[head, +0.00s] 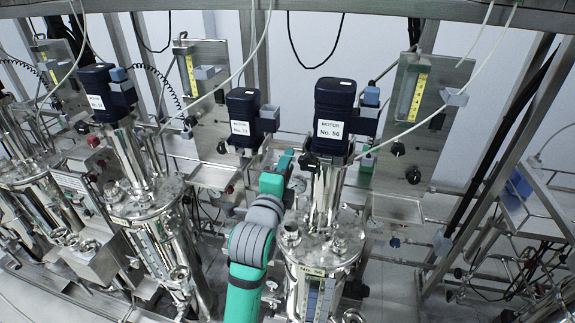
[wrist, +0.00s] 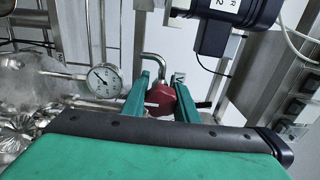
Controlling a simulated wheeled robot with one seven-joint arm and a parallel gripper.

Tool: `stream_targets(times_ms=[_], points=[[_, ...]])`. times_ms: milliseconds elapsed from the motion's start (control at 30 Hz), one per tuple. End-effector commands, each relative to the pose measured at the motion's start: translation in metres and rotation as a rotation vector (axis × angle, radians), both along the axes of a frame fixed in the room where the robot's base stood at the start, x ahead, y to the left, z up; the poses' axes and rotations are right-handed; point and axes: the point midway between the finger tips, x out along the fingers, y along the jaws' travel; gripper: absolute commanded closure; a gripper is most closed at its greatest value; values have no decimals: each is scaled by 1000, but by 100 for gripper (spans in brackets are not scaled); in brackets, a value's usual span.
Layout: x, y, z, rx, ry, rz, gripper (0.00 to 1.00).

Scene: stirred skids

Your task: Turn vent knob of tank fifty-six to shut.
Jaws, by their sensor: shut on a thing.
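Tank fifty-six (head: 322,248) is the steel vessel right of centre in the head view, with a "No. 56" plate on its front. Its dark blue motor (head: 334,105) stands above it, labelled "MOTOR No. 56". My gripper (head: 287,158) reaches up just left of that motor's steel column; its tips are hard to make out there. In the wrist view my gripper (wrist: 160,98) has its green fingers on both sides of a dark red knob (wrist: 160,99) with a white mark, shut on it. A bent steel pipe rises behind the knob. The knob is hidden in the head view.
A round pressure gauge (wrist: 104,80) is left of the fingers in the wrist view. Another motor (head: 243,118) stands close left of my gripper. A steel panel with black knobs (head: 413,175) is behind right. A loose cable (head: 262,45) hangs above my arm.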

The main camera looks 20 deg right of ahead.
Motion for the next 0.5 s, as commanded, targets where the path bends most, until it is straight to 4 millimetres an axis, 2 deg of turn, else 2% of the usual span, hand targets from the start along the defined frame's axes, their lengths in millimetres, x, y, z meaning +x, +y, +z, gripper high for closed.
stream_targets(times_ms=[500], points=[[-1,-2,-1,33,-20,-4,95]])
